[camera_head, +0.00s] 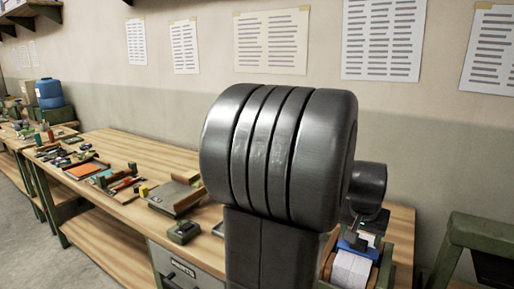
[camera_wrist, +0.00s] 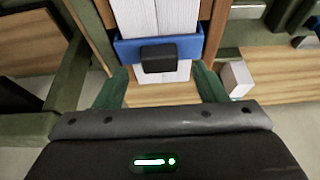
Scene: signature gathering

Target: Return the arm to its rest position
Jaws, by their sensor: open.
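My arm's large dark joint fills the middle of the head view and hides part of the bench. In the wrist view, my gripper (camera_wrist: 160,66) has its dark green fingers spread wide apart. It points at a stack of white paper (camera_wrist: 158,18) with a blue holder (camera_wrist: 190,45) around it and a black block (camera_wrist: 158,58) on the holder's front. The gripper appears empty; how far it is from the holder is hard to tell. The paper stack also shows at the lower right of the head view (camera_head: 350,270), partly behind my arm.
A long wooden workbench (camera_head: 120,200) runs along the wall, with tools, a grey box (camera_head: 175,196) and small items on it. A drawer (camera_head: 185,270) is under it. A green metal frame (camera_head: 475,232) stands at the right. Paper sheets hang on the wall. Open floor lies at lower left.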

